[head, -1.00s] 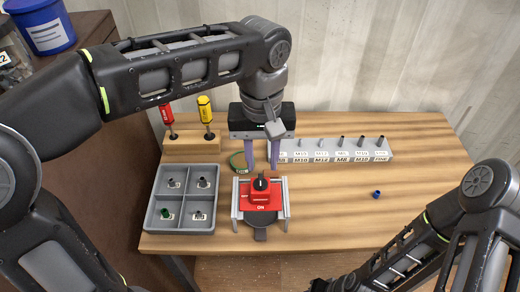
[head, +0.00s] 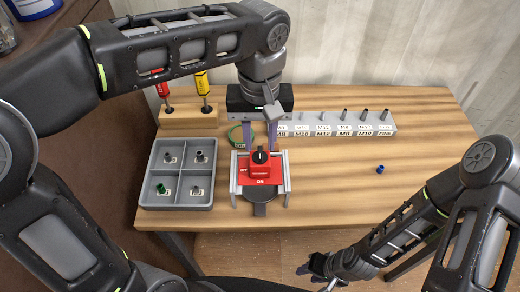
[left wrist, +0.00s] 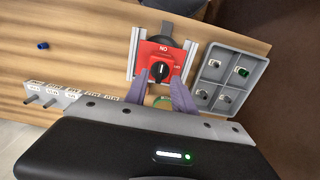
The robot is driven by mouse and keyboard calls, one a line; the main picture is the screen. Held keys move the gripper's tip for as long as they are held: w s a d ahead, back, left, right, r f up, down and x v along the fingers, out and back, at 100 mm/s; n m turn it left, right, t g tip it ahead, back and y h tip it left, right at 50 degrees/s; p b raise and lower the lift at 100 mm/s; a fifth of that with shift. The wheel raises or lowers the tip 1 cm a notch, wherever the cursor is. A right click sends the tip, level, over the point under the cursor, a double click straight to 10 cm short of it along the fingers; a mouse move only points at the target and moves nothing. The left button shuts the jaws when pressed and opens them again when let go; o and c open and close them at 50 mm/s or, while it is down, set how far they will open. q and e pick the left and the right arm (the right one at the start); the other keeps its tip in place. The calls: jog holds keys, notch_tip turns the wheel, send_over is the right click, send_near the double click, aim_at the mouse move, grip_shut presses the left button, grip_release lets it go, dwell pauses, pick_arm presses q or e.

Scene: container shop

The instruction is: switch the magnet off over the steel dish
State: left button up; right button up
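The magnet is a red block (head: 262,172) with a black knob (head: 260,156) on top and the word ON on its front edge. The knob's white mark points to the back, away from ON. The block sits in a grey frame (head: 287,180). The dark round steel dish (head: 261,197) shows at the front below it, partly hidden. My left gripper (head: 260,147) points down just behind the knob. In the left wrist view its purple fingers (left wrist: 160,88) are apart, with nothing between them, and the knob (left wrist: 160,70) lies beyond the tips. My right gripper (head: 318,271) is low in front of the table.
A grey tray (head: 180,174) with four compartments of small parts stands left of the frame. Red (head: 161,88) and yellow (head: 202,84) screwdrivers stand in a wooden block. A labelled rack (head: 350,128) is behind. A blue part (head: 380,169) lies on the otherwise clear right side.

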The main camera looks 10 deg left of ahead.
aim_at(260, 155)
pick_arm(q)
jog(key=shift+f, duration=1.3)
grip_shut()
